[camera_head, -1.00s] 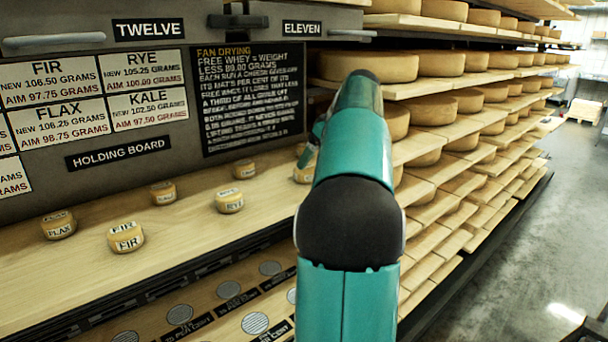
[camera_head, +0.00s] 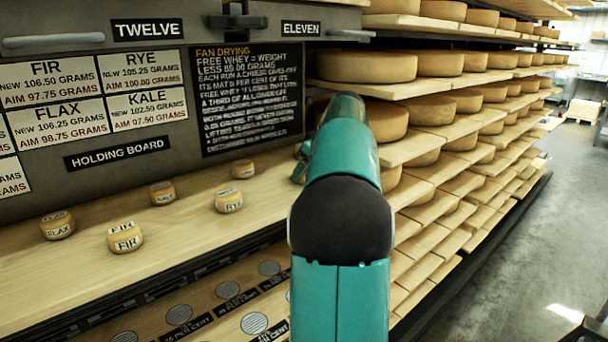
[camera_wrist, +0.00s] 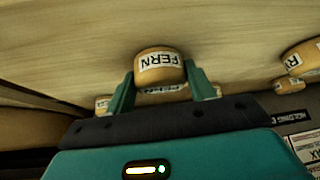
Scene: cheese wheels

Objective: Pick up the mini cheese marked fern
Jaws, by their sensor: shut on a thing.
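A second FERN label on the cheese is partly hidden by the gripper body. In the head view my arm hides the fern cheese, and only a bit of the gripper shows at the arm's left edge. I cannot tell whether the cheese touches the wooden board (camera_head: 190,235) or is slightly above it.
Other mini cheeses stand on the board to the left: fir (camera_head: 125,238), flax (camera_head: 58,226), rye (camera_head: 229,201), and two more behind. Shelves of large cheese wheels (camera_head: 367,67) rise close to the right of my arm. A dark sign wall (camera_head: 120,152) stands behind the board.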

